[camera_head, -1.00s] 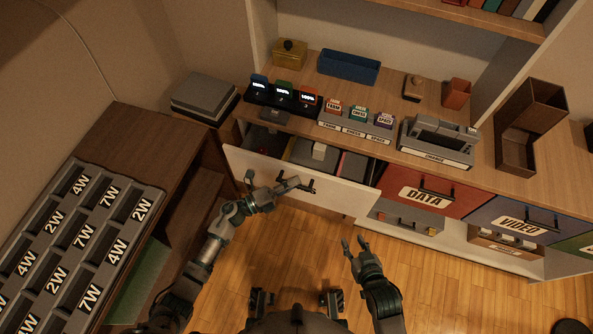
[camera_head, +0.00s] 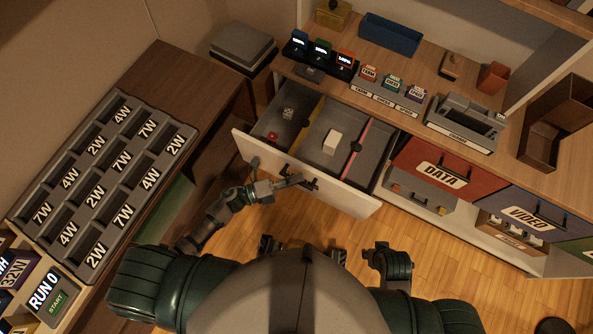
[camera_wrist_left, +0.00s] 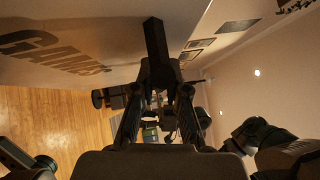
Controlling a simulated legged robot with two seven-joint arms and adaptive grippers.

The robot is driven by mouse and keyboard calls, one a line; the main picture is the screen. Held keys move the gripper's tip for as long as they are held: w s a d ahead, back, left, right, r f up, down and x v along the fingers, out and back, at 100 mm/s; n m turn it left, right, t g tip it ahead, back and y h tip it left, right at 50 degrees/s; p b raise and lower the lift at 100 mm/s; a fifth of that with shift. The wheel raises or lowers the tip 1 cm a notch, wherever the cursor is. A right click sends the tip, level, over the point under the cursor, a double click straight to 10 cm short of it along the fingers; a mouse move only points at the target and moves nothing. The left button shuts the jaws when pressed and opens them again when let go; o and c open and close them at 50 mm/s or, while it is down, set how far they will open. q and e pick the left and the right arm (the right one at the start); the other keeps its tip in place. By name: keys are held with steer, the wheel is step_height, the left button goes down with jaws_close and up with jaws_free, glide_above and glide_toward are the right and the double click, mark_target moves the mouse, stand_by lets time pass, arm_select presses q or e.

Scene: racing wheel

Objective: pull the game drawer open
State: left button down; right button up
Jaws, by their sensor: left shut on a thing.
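The game drawer (camera_head: 350,197) stands pulled out from the cabinet in the head view, its grey inside showing. Its white front bears the lettering GAMES (camera_wrist_left: 50,50) in the left wrist view. My left gripper (camera_head: 290,182) is shut on the drawer's black handle (camera_head: 311,184), at the front's outer face. The handle (camera_wrist_left: 155,40) also shows as a dark bar at the fingers in the left wrist view. My right gripper (camera_head: 388,258) hangs low, right of the drawer front and apart from it; its fingers are not clear.
Inside the drawer are a white box (camera_head: 332,141), a die (camera_head: 288,113), a small red piece (camera_head: 272,137) and dividers. The red DATA drawer (camera_head: 440,172) and blue VIDEO drawer (camera_head: 530,217) are to the right. A slotted grey tray (camera_head: 100,180) lies on the left table.

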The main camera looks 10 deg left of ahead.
arm_select(q)
steer(key=shift+s+d+f, duration=0.15)
steer(key=shift+s+f, duration=0.05)
steer(key=shift+f, duration=0.1)
steer(key=c, duration=1.3)
jaws_free()
steer(key=shift+o, duration=0.6)
steer(key=shift+w+d+r, duration=0.1)
steer(key=shift+w+r, duration=0.05)
steer(key=v, duration=1.2)
